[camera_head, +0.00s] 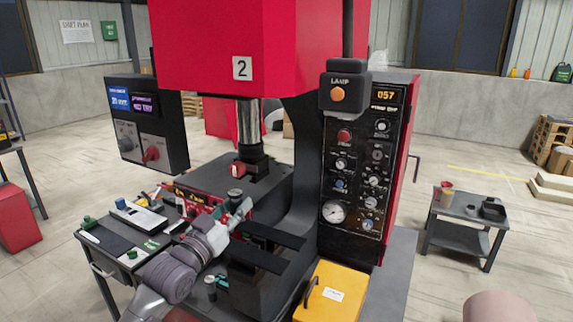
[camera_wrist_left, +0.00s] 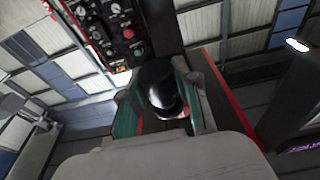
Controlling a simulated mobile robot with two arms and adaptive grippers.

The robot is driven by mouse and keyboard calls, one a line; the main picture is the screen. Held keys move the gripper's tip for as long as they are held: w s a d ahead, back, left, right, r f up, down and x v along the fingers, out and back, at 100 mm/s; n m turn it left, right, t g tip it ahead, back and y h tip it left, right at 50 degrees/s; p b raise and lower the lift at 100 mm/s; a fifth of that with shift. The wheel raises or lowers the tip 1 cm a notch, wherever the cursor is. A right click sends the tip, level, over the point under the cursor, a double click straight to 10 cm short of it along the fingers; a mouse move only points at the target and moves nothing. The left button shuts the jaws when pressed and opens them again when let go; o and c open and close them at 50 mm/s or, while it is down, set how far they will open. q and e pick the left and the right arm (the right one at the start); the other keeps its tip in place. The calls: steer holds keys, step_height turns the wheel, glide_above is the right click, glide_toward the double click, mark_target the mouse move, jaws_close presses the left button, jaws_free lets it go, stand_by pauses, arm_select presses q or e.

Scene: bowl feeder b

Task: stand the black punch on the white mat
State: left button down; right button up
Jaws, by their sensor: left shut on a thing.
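My left gripper (camera_head: 243,207) is at the front of the press, below and in front of its dark ram. In the left wrist view, its teal-lined fingers are shut on the black punch (camera_wrist_left: 160,88), a glossy, rounded dark piece. In the head view the punch is not clearly made out at the fingers. The white mat (camera_head: 150,222) lies on the bench at the left, left of the gripper and apart from it. A blue-topped piece (camera_head: 120,203) and a dark piece are at the mat. My right gripper does not show.
A dark mat (camera_head: 108,238) with small green pieces lies left of the white mat. Two dark rails (camera_head: 265,245) stick out right of the gripper. A yellow box (camera_head: 332,292) stands at the front right. The control box (camera_head: 148,125) stands behind the bench.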

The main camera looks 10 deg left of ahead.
arm_select(q)
steer(key=s+d+f+b, duration=0.2)
steer(key=s+d+f, duration=0.2)
steer(key=s+f, duration=0.55)
steer(key=s+a+f+n+y+b, duration=0.1)
steer(key=s+f+n+y+b, duration=0.1)
steer(key=s+f, duration=0.3)
steer(key=s+a+f+n+t+y+b, duration=0.1)
steer(key=s+f+y, duration=0.4)
steer(key=s, duration=0.8)
steer(key=shift+s+a+f+n+b, duration=0.25)
steer(key=shift+a+f+n+b, duration=0.15)
steer(key=shift+a+f+n, duration=0.25)
steer(key=shift+d, duration=0.2)
